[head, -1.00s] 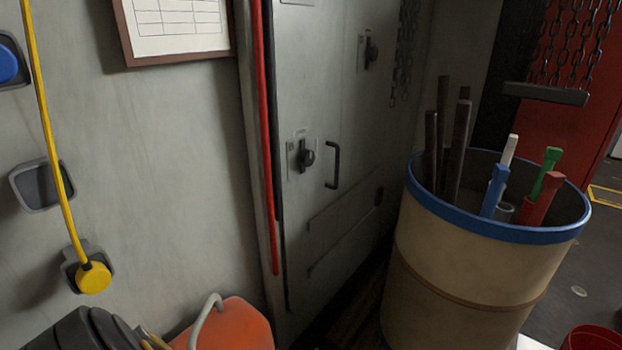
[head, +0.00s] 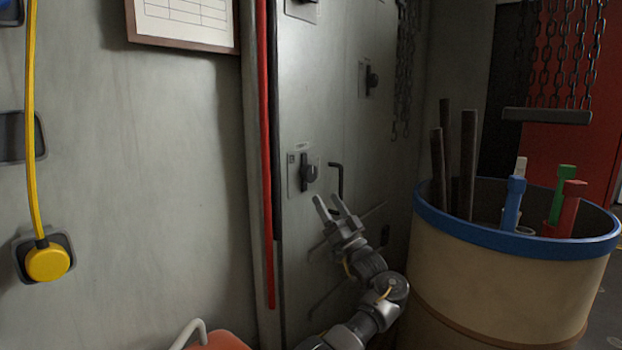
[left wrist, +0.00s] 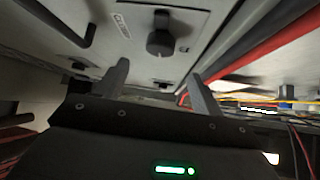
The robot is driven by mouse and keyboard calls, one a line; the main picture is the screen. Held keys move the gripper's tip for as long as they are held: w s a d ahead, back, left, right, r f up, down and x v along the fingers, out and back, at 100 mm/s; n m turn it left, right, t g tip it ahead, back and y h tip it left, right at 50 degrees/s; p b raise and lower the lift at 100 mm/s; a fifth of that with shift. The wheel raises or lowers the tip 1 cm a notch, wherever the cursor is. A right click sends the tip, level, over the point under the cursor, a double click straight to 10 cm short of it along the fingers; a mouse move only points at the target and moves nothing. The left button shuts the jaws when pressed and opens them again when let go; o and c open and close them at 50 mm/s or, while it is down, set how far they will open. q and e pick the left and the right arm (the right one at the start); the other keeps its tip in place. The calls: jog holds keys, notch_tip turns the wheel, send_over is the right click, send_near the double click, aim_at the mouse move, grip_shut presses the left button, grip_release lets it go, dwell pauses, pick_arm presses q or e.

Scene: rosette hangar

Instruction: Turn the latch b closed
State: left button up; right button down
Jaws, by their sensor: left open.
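A dark rotary latch (head: 309,172) sits on a light plate on the grey cabinet door (head: 335,125); its grip stands roughly upright. Similar latches show higher up, one to the right (head: 370,79) and one cut off at the top edge (head: 302,3). I cannot read which one is b. My left gripper (head: 328,204) is open and empty, just below the nearest latch and apart from it. In the left wrist view that latch's knob (left wrist: 160,38) lies beyond the two spread fingers (left wrist: 158,75), beside a plate label that seems to read "CLOSED". My right gripper is not in view.
A dark door handle (head: 338,180) is just right of the latch, close to my fingers. A blue-rimmed drum (head: 490,290) holding bars and coloured tools stands at right. A red pipe (head: 266,150) runs down the door's left side. Chains (head: 402,70) hang at upper right.

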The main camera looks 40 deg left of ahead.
aim_at(312, 175)
pick_arm(q)
jog(key=p+x, duration=0.1)
jog(key=x, duration=0.9)
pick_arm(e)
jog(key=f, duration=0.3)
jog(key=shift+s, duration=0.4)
pick_arm(q)
jog(key=shift+c, duration=0.2)
jog(key=c, duration=0.9)
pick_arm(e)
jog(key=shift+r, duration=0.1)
